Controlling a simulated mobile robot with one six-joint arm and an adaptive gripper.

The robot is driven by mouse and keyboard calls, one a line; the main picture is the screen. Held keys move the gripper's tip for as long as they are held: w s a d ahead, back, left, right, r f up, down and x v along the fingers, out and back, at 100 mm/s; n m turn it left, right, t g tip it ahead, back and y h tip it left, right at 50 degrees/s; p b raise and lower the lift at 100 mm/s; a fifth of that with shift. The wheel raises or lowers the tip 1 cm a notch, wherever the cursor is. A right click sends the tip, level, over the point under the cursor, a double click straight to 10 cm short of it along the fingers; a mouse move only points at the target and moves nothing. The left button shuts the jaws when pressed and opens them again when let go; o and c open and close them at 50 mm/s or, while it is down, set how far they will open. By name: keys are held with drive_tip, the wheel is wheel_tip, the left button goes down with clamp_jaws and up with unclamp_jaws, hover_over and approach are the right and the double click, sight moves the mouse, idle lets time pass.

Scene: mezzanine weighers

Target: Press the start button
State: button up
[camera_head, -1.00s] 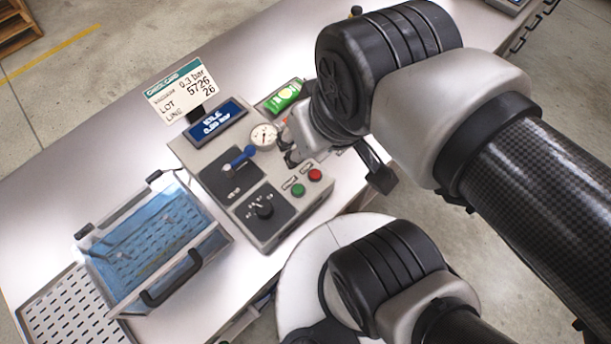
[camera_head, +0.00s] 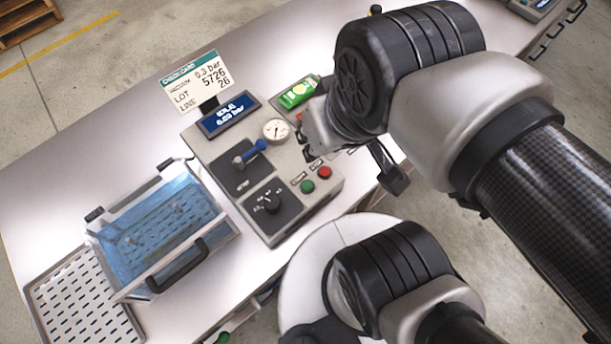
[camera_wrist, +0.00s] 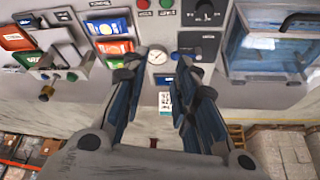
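A grey control box (camera_head: 216,150) stands on the bench, with a green button (camera_head: 307,186) and a red button (camera_head: 324,172) at its right front corner. Their small labels are too blurred to read. The wrist view shows the green button (camera_wrist: 166,3) and the red button (camera_wrist: 143,4) at its top edge. My gripper (camera_head: 309,143) is above the box's right side, behind the buttons and apart from them, partly hidden by my arm. In the wrist view my gripper (camera_wrist: 160,62) has its fingers apart with nothing between them.
The box carries a gauge (camera_head: 276,130), a blue-handled lever (camera_head: 250,153), a dial (camera_head: 271,205) and a display (camera_head: 229,115) reading IDLE. A clear-lidded chamber (camera_head: 165,230) and perforated tray (camera_head: 84,305) lie left. A green packet (camera_head: 299,92) lies behind.

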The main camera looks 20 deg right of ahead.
clamp_jaws()
idle(1.3)
